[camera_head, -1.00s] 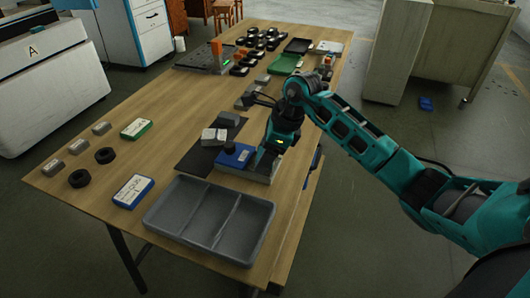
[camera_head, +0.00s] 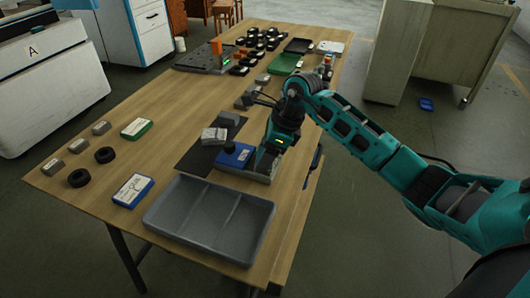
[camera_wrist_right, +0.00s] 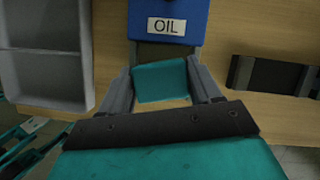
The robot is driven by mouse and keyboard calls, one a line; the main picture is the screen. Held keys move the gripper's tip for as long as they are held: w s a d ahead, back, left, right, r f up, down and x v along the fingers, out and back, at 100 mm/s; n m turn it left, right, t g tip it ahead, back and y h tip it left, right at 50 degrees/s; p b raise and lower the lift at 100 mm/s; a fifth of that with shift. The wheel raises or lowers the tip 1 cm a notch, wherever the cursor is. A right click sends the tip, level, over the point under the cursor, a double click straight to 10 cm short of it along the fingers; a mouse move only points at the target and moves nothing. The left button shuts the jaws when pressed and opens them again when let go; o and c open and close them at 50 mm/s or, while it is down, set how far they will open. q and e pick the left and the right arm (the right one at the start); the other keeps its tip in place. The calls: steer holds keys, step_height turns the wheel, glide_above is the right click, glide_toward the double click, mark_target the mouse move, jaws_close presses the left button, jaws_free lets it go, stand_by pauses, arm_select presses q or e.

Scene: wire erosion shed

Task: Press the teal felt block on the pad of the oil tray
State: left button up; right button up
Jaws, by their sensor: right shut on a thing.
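The teal felt block (camera_wrist_right: 162,82) sits between the two fingers of my right gripper (camera_wrist_right: 165,78), which is shut on it. In the head view my right gripper (camera_head: 266,162) points down at the right end of the oil tray (camera_head: 227,169). The tray has a blue box (camera_head: 235,154) on it, labelled OIL in the right wrist view (camera_wrist_right: 168,22). A dark strip (camera_wrist_right: 163,50) shows between the blue box and the block. The block's underside is hidden, so I cannot tell whether it touches the pad. My left gripper is not in view.
A dark mat (camera_head: 192,161) with a grey block (camera_head: 214,136) lies behind. A blue-framed card (camera_head: 133,190) and black rings (camera_head: 79,178) lie at left.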

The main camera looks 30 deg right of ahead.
steer(key=shift+s+f, duration=0.1)
steer(key=shift+r+p, duration=2.55)
steer(key=shift+r, duration=1)
